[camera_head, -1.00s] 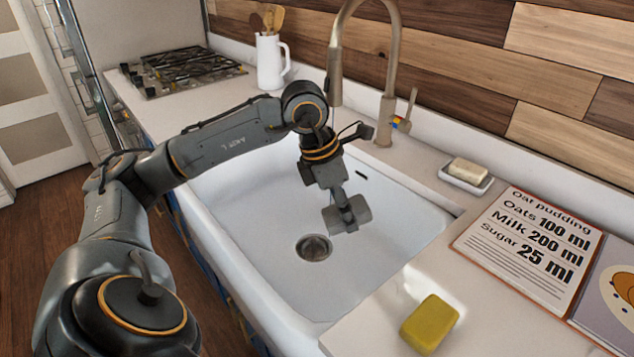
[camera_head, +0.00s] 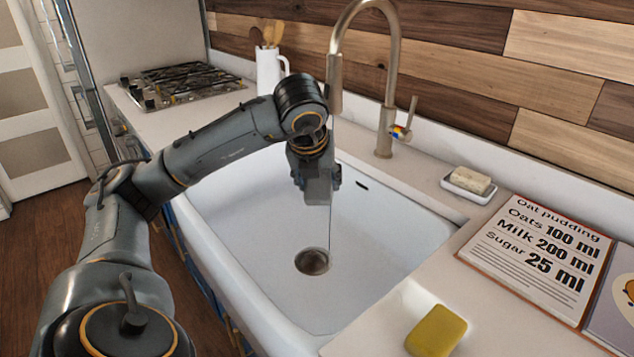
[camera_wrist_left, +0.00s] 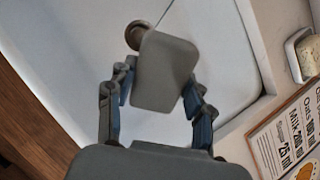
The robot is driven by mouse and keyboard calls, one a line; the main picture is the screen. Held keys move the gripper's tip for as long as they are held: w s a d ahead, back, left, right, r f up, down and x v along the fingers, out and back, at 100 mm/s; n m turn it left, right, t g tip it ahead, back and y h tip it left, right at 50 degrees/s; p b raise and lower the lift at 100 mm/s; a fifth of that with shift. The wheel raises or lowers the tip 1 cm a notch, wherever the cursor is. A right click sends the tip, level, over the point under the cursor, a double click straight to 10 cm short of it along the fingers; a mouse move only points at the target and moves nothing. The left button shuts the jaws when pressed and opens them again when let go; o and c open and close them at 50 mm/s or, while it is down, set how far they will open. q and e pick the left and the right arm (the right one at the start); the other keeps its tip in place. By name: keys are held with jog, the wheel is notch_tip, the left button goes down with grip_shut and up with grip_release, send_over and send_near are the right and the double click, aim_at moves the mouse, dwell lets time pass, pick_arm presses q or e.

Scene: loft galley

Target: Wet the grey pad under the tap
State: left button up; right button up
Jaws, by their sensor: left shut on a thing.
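My left gripper (camera_head: 316,182) is over the sink (camera_head: 385,235), below and slightly left of the tap's spout (camera_head: 334,85). It is shut on the grey pad (camera_wrist_left: 165,72), which the left wrist view shows between the two fingers. In the head view the pad (camera_head: 318,190) is seen nearly edge-on and partly merges with the gripper. A thin line of water (camera_head: 330,235) runs from the spout toward the drain, past the right side of the pad. I cannot tell whether it touches the pad. My right gripper is not in view.
The tap's lever (camera_head: 405,125) stands right of its base. A soap dish (camera_head: 465,190), a recipe board (camera_head: 535,255) and a yellow sponge (camera_head: 435,332) lie on the counter to the right. A white jug (camera_head: 270,70) and a hob (camera_head: 180,82) are at the back left.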

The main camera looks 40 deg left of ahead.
pick_arm(q)
jog(key=w+a+f+p, duration=0.2)
jog(key=w+a, duration=0.4)
jog(key=w, duration=0.4)
jog(key=shift+w+a+f+p, duration=0.3)
jog(key=shift+w+p, duration=0.1)
jog(key=shift+p, duration=0.1)
jog(key=shift+d, duration=0.15)
dwell(0.4)
jog(key=shift+w+d, duration=0.35)
jog(key=shift+d, duration=0.1)
jog(key=shift+s+a, duration=0.1)
jog(key=shift+a, duration=0.05)
jog(key=shift+s+a, duration=0.25)
jog(key=shift+a, duration=0.15)
